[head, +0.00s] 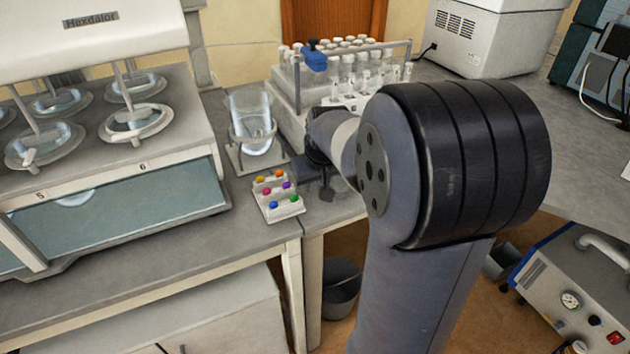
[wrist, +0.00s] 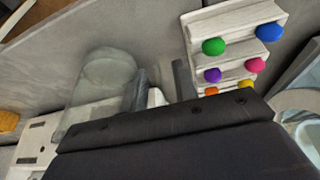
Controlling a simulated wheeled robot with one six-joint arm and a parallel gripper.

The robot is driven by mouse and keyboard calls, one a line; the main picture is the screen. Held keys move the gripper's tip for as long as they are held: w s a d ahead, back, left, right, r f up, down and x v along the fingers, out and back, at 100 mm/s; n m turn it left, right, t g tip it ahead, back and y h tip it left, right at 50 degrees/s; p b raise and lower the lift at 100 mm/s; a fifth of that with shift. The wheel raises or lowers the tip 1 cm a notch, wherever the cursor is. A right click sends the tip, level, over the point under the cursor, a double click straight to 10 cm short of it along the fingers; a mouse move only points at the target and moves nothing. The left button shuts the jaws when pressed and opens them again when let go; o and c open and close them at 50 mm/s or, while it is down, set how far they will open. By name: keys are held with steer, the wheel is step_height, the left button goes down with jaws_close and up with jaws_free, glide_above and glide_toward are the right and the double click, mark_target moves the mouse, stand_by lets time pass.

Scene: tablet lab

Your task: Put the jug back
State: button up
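The clear glass jug (head: 250,112) stands upright at a grey metal stand (head: 240,166) on the bench, left of the tube rack. Whether it is fully seated cannot be told. My arm hides part of the gripper in the head view.
A white block with several coloured knobs (head: 277,196) lies in front of the jug, close to my gripper. A rack of white-capped tubes (head: 350,72) stands behind. The Hexdalor machine (head: 110,150) fills the left. A bin (head: 341,285) is on the floor.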

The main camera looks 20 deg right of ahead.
steer(key=shift+r, duration=0.1)
steer(key=shift+r, duration=0.25)
steer(key=v, duration=1.1)
steer(key=shift+s+r+p, duration=0.15)
steer(key=shift+r+p, duration=0.15)
steer(key=shift+p, duration=0.15)
steer(key=shift+a, duration=0.15)
